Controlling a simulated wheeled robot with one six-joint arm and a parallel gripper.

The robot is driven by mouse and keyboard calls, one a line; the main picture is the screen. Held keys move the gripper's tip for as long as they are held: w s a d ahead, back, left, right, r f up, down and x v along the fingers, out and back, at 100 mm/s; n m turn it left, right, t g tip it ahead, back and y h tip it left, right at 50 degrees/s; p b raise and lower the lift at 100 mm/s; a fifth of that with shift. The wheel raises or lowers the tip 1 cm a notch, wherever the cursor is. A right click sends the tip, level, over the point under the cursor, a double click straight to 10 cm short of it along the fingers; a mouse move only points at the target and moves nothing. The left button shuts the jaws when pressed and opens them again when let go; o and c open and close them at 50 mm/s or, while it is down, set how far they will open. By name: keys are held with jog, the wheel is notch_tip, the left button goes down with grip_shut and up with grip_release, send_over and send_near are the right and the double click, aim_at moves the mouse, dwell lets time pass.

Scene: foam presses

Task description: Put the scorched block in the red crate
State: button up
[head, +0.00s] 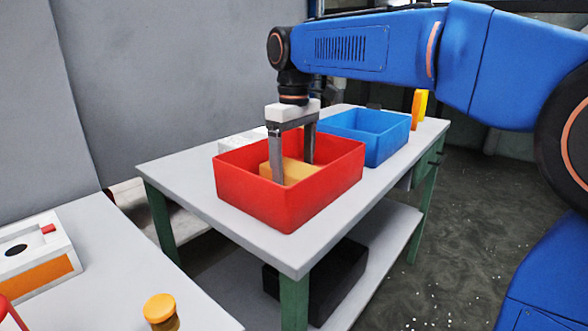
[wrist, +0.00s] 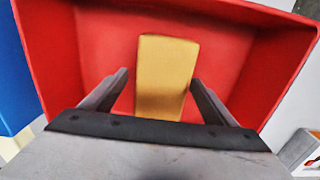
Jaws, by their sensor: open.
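A tan-orange block (head: 290,170) lies inside the red crate (head: 262,202) on the white table. It also shows in the wrist view (wrist: 166,75), resting on the floor of the red crate (wrist: 225,70). No dark scorch mark can be made out on the faces in view. My gripper (head: 294,172) reaches down into the crate with its fingers open, one on either side of the block. In the wrist view my gripper (wrist: 160,85) shows gaps between its fingers and the block.
A blue crate (head: 385,142) stands behind the red one on the same table (head: 190,190). Orange and yellow pieces (head: 418,108) stand at the table's far end. A black bin (head: 340,275) sits on the lower shelf. A yellow-topped knob (head: 160,308) is on the near left table.

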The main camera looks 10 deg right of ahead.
aim_at(294, 166)
notch_tip(294, 166, up, 11)
dwell(0.4)
